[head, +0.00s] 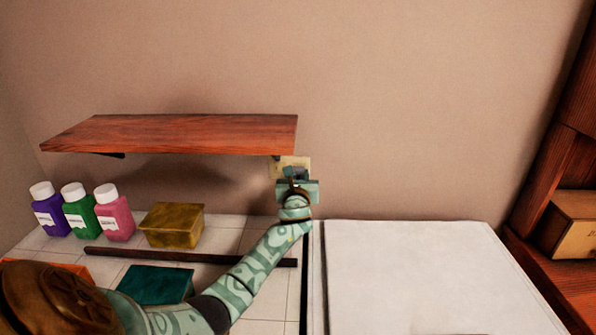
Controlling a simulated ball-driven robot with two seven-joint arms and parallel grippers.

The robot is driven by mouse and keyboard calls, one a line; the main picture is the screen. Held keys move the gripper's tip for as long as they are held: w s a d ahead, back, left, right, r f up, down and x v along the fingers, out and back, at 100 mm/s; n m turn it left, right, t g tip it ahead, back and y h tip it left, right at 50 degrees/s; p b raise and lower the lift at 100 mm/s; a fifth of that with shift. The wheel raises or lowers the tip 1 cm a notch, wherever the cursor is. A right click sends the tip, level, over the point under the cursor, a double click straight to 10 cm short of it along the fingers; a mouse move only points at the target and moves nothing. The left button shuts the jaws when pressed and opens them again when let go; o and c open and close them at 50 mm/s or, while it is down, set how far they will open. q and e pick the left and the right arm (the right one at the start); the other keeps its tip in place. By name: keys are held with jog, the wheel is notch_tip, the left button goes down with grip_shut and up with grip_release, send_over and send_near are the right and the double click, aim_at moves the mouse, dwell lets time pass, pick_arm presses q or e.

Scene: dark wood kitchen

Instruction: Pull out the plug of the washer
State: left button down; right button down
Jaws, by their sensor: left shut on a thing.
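I cannot tell whether the plug still sits in the socket. The washer (420,275), with a flat white top, stands at the lower right. My right gripper is not in view.
A wooden shelf (180,132) hangs left of the socket. Purple (50,212), green (80,212) and pink (114,216) bottles, a yellow box (172,225), a dark bar (190,257) and a teal box (154,284) are on the tiled counter. The washer top is clear.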

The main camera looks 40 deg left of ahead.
aim_at(299, 177)
pick_arm(q)
jog(key=shift+p+v, duration=1.6)
jog(key=shift+v, duration=0.9)
jog(key=shift+d, duration=0.1)
jog(key=s+d+r+m+t+h, duration=0.1)
jog(key=s+d+m+h, duration=0.3)
jog(key=s+d, duration=0.7)
jog(key=s+d+r+m+t+h, duration=0.2)
jog(key=s+d+h, duration=0.5)
jog(key=s+d, duration=0.5)
jog(key=d+m+t, duration=0.1)
jog(key=d+m, duration=0.1)
jog(key=d, duration=0.3)
jog(key=shift+d+r+h, duration=0.25)
jog(key=shift+d+h, duration=0.05)
jog(key=shift+d, duration=0.1)
jog(key=shift+d, duration=0.1)
